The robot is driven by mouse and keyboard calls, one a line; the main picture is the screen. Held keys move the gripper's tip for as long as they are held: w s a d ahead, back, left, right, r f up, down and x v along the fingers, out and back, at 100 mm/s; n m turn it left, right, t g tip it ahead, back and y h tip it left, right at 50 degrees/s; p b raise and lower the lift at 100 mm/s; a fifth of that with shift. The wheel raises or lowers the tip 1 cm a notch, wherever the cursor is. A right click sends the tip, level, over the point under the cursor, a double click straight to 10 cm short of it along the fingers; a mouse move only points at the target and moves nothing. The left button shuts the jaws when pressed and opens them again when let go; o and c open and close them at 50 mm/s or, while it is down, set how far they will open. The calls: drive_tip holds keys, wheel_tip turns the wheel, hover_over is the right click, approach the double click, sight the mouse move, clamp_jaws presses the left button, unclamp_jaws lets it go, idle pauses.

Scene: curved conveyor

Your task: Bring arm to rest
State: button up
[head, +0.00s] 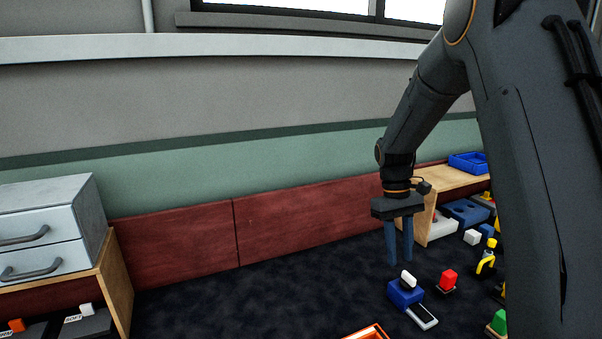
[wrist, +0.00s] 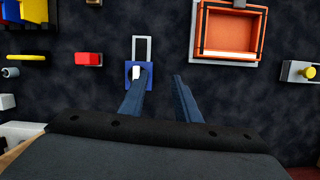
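My gripper (head: 400,243) points down above the dark carpeted surface, with its two blue fingers apart. In the wrist view the fingers (wrist: 162,82) are spread with nothing between them, so it is open and empty. Below it stands a blue block with a white knob (head: 405,294) and a pale slotted plate. In the wrist view this blue block (wrist: 131,80) lies by the tip of the left finger; I cannot tell the height gap exactly, but the head view shows the fingers above it.
A red block (head: 448,280) stands right of the blue one. An orange tray (wrist: 231,10) lies to the right in the wrist view. A grey drawer cabinet (head: 50,230) is at left. A wooden shelf with a blue tray (head: 468,163) is behind the gripper. Carpet at centre left is clear.

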drive_tip(key=s+a+m+t, duration=0.1)
drive_tip(key=s+a, duration=0.2)
drive_tip(key=s, duration=0.8)
drive_tip(key=s+a+m+t+y, duration=0.1)
drive_tip(key=s+a, duration=0.3)
drive_tip(key=s, duration=0.7)
drive_tip(key=shift+a+f+m+t, duration=0.25)
drive_tip(key=shift+f+m+t, duration=0.05)
drive_tip(key=shift+m+t, duration=0.45)
